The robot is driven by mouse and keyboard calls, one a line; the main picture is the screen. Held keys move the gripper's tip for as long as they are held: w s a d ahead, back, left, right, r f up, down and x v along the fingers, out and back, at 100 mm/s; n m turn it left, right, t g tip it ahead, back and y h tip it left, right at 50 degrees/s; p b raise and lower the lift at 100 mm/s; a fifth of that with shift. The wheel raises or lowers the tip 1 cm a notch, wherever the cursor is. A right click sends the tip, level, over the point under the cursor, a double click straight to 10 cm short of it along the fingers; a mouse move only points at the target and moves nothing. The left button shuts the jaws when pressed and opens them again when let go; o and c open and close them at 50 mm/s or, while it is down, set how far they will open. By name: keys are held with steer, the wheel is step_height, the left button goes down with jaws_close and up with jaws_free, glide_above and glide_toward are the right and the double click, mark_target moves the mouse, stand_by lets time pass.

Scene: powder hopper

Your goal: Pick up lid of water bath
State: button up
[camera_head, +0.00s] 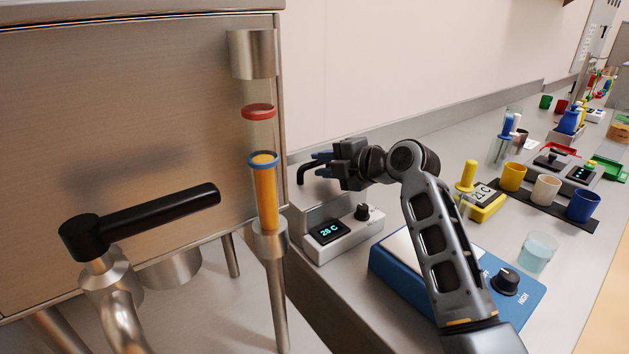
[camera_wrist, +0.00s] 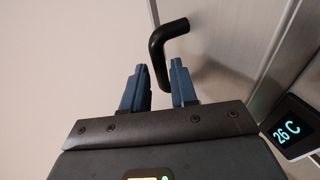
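The water bath (camera_head: 343,243) stands beside the steel cabinet. Its front panel has a lit display reading 26 C and a black knob. A black bent handle (camera_head: 304,172) stands up from its steel top, which I take to be the lid (camera_head: 318,207). My gripper (camera_head: 316,164) is level at this handle, its blue fingers apart. In the wrist view, the handle (camera_wrist: 158,52) runs down between the two open fingers (camera_wrist: 158,68). Whether a finger touches it I cannot tell. The metal surface (camera_wrist: 225,40) lies to the right there.
The steel hopper cabinet (camera_head: 130,130) with a black lever (camera_head: 160,212) and a tube of orange powder (camera_head: 265,200) is close on the left. A blue hotplate (camera_head: 395,275) stands under my arm. Cups (camera_head: 545,189) and a beaker (camera_head: 538,252) are right.

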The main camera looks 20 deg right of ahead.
mark_target(317, 163)
steer(key=shift+x, duration=1.55)
jaws_close()
